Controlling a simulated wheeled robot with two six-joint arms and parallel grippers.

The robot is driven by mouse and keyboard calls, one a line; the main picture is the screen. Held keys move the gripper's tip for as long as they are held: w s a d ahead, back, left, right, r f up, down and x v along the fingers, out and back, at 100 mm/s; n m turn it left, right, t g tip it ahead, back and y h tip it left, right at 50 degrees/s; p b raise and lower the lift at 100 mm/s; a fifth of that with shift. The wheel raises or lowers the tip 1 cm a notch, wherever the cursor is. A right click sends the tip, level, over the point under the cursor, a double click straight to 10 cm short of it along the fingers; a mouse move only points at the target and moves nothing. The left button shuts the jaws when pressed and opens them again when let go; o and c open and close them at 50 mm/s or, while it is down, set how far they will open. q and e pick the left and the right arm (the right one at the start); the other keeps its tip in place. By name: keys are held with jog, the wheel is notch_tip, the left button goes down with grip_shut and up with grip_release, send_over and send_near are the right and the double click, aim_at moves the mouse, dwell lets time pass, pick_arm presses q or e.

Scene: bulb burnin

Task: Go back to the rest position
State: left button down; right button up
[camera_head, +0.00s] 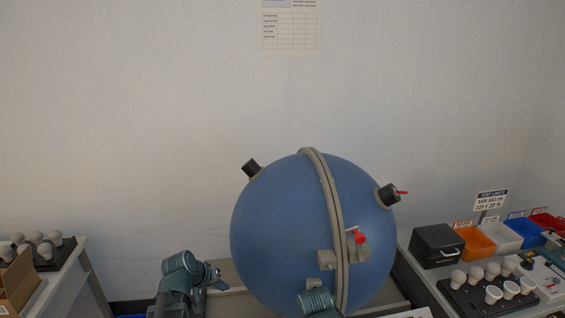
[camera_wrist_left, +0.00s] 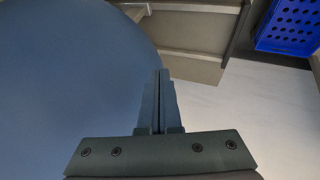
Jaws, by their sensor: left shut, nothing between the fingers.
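My left gripper (camera_head: 216,281) is low in the head view, just left of a large blue sphere (camera_head: 275,230). In the left wrist view its two fingers (camera_wrist_left: 160,78) are pressed together, shut with nothing between them. The blue sphere (camera_wrist_left: 70,80) fills the left of that view, behind the fingers; I cannot tell the gap. The sphere has a grey seam band, a red-handled latch (camera_head: 360,238) and two dark ports. A teal part of my right arm shows at the bottom, in front of the sphere; the right gripper is out of view.
A bench at right holds a black case (camera_head: 437,246), an orange bin (camera_head: 474,243), a white bin (camera_head: 501,235), and a black rack with several white bulbs. Another bench at left holds several bulbs and a cardboard box (camera_head: 18,280). A blue crate (camera_wrist_left: 290,25) shows in the wrist view.

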pick_arm(q)
jog(key=s+d+f+m+g+y+b, duration=0.1)
jog(key=s+d+f+m+g+y, duration=0.1)
jog(key=s+d, duration=0.6)
jog(key=s+d+f+m+g+y+b, duration=0.2)
jog(key=s+d+f+m+g, duration=0.2)
jog(key=s+d, duration=0.4)
jog(key=s, duration=0.3)
jog(key=shift+s+d+f+m, duration=0.2)
jog(key=shift+d+f+m, duration=0.15)
jog(key=shift+f+m, duration=0.05)
